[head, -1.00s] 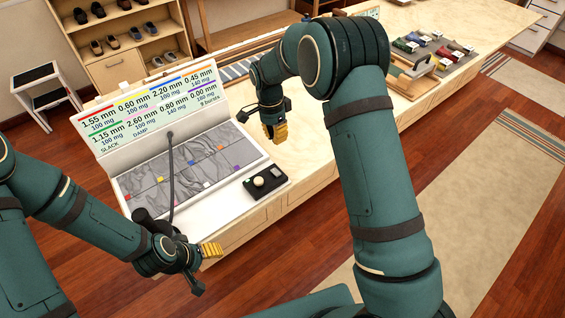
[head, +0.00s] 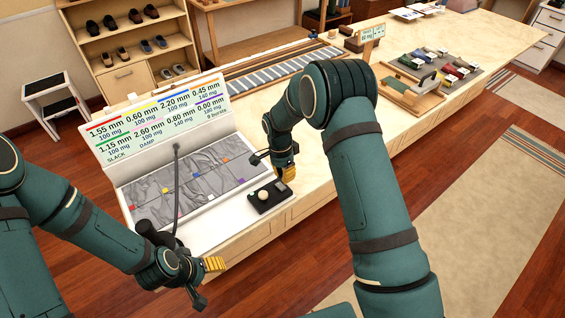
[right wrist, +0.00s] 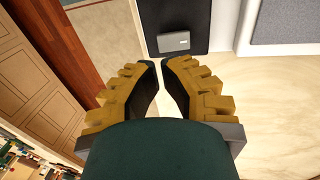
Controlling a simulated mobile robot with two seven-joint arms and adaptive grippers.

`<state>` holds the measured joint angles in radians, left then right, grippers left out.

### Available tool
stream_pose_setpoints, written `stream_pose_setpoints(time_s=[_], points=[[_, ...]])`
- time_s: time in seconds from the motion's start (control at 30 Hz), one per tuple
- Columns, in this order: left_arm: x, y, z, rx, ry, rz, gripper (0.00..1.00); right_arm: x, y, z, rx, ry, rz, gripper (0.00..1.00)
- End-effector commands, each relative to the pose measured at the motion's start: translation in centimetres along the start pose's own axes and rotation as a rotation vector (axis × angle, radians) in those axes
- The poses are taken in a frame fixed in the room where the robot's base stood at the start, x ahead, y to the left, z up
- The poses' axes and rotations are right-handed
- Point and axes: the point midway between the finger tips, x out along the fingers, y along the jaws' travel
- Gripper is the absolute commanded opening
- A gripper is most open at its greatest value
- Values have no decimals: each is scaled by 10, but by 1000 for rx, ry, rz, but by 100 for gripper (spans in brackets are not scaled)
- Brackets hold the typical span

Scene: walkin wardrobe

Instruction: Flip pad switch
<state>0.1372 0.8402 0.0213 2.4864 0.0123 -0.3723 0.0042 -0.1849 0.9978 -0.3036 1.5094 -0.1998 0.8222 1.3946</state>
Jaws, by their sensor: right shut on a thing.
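The small black pad (head: 263,207) lies at the front right of the white board, with a round cream knob (head: 263,195) and a small grey switch (head: 280,187). In the right wrist view the pad (right wrist: 170,15) and its grey switch (right wrist: 173,42) are just ahead of the fingertips. My right gripper (head: 287,175) is over the pad's far right end; its yellow fingers (right wrist: 160,75) are shut with a thin gap, and what they hold cannot be made out. My left gripper (head: 214,264) is low in front of the board's front edge; its opening is unclear.
The white board (head: 215,228) has a raised label panel (head: 165,120) and a grey marbled sheet with coloured tabs. A dark thin stem (head: 175,190) rises at its front left. A wooden tray (head: 410,97) stands farther right. The pale counter between is clear.

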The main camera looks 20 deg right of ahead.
Motion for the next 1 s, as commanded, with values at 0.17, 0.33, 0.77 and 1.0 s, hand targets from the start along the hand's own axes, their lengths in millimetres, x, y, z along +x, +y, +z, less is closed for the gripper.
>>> stream_pose_setpoints(time_s=[0.17,0.33,0.77,1.0], points=[[0,0,0,0,0,0,65,27,0,0,-2,0,1,0],[0,0,0,0,0,0,65,38,0,0,0,0,-1,0],[0,0,0,0,0,0,65,41,0,0,-1,1,-6,0],[18,-6,3,0,-1,-3,65,53,2,0,0,-2,-115,0]])
